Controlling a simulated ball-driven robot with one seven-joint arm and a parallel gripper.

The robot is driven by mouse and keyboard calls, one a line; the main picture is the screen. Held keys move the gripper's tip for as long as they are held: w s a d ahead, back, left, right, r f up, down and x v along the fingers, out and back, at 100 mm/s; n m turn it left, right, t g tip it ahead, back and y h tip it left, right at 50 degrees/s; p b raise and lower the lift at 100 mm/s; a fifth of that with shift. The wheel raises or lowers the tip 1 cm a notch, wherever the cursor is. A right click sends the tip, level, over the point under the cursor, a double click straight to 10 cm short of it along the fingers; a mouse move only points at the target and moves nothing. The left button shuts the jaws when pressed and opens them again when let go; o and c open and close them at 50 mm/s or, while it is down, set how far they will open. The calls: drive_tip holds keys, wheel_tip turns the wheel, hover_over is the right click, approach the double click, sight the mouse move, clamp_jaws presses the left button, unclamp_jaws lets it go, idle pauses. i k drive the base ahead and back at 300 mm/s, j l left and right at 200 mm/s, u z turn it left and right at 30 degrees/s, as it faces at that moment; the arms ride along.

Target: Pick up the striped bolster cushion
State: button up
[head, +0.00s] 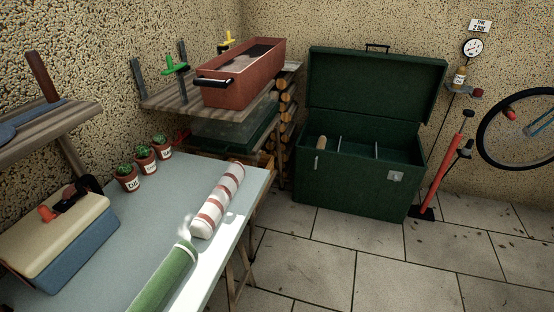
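The striped bolster cushion (209,212) is a white roll with brownish-red bands. It lies on the pale grey table (120,255), along its right side, pointing away toward the back right corner. My gripper is not in the head view.
A blue cooler box with a cream lid (62,235) stands at the table's left. Several small potted cacti (145,160) line the back edge. Beyond are a shelf with a terracotta trough (240,78) and an open green chest (360,185). The tiled floor (320,265) on the right is mostly clear.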

sight(203, 226)
drive_tip(key=i+l+z, duration=0.1)
drive_tip(key=i+z, duration=0.4)
drive_tip(key=i+j+z, duration=0.2)
drive_tip(key=i+z, duration=0.25)
drive_tip(key=i, duration=0.25)
drive_tip(key=i+j+z, duration=0.35)
drive_tip(key=i+z, duration=0.15)
drive_tip(key=i+l+z, duration=0.3)
drive_tip(key=i, duration=0.25)
drive_tip(key=i+z, duration=0.25)
drive_tip(key=i, duration=0.25)
drive_tip(key=i+u, duration=0.1)
drive_tip(key=u, duration=1.9)
